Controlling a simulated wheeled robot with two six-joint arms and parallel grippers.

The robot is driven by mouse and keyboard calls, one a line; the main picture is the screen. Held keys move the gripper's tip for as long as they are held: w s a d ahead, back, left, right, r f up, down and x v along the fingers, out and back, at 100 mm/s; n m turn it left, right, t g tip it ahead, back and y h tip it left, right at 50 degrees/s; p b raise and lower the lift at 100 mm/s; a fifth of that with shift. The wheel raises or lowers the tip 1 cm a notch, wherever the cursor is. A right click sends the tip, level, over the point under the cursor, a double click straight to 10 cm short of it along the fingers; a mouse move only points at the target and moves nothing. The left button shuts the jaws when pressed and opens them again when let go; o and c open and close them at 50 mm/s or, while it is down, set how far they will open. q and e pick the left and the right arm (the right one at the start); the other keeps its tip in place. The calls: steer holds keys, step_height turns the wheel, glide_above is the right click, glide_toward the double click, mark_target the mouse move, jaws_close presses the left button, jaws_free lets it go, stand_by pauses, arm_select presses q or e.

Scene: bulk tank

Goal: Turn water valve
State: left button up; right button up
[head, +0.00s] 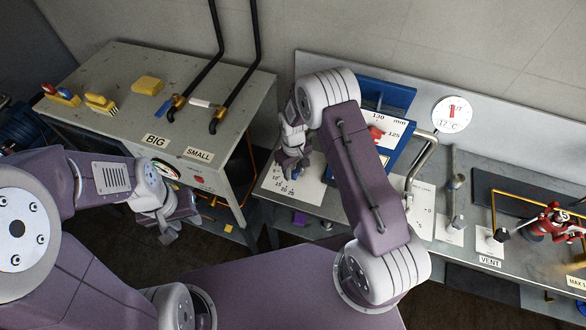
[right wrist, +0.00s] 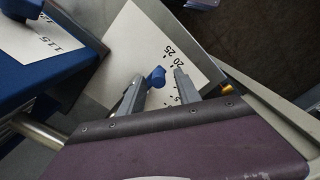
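A small blue knob (right wrist: 157,77) stands on a white card (right wrist: 140,50) printed with a number scale that includes 20 and 25. It also shows in the head view (head: 295,172), partly hidden by my right gripper. I see no label naming it as the water valve. My right gripper (right wrist: 160,80) is open, its two fingers on either side of the knob near the tips; a gap shows on the right side, and contact on the left cannot be told. My left gripper (head: 168,232) hangs in front of the grey cabinet, away from the knob, its fingers unclear.
A blue gauge box (head: 385,100) with a red part stands behind my right arm, beside a bent metal pipe (head: 420,155). A red valve assembly (head: 545,225) is at the far right near the VENT label. The grey cabinet (head: 150,85) carries two black pipes marked BIG and SMALL.

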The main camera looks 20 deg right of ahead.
steer(key=shift+s+d+f, duration=0.2)
steer(key=shift+s+d, duration=0.1)
steer(key=shift+s, duration=0.1)
steer(key=shift+w+a+f, duration=0.1)
steer(key=shift+w+a, duration=0.1)
steer(key=c, duration=0.6)
steer(key=shift+w, duration=0.1)
jaws_close()
